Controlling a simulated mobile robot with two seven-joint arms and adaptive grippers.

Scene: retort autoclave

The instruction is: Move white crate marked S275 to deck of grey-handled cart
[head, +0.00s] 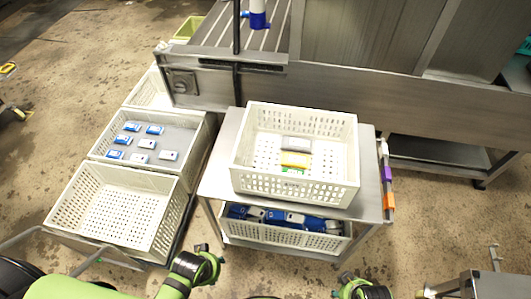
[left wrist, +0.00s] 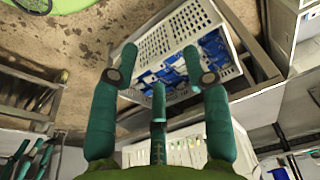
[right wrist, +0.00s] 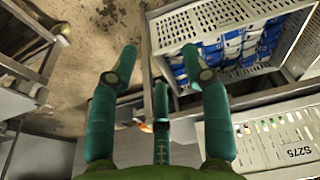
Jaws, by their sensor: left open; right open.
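A white perforated crate (head: 295,178) stands on the steel table top in the head view, with a few grey, yellow and green packs inside. In the right wrist view, the white crate at lower right bears the mark S275 (right wrist: 298,151); it appears to be this same crate. A low cart at left has a grey tubular handle (head: 22,238); crates cover most of its deck. My left gripper (left wrist: 157,65) is open and empty, in front of the table's left side. My right gripper (right wrist: 160,65) is open and empty, in front of its right side. Neither touches the crate.
The steel table (head: 220,165) has a lower shelf crate (head: 285,238) of blue packs. On the left are an empty white crate (head: 75,205), a crate with several small packs (head: 180,178) and another behind. A steel machine (head: 330,80) stands behind the table.

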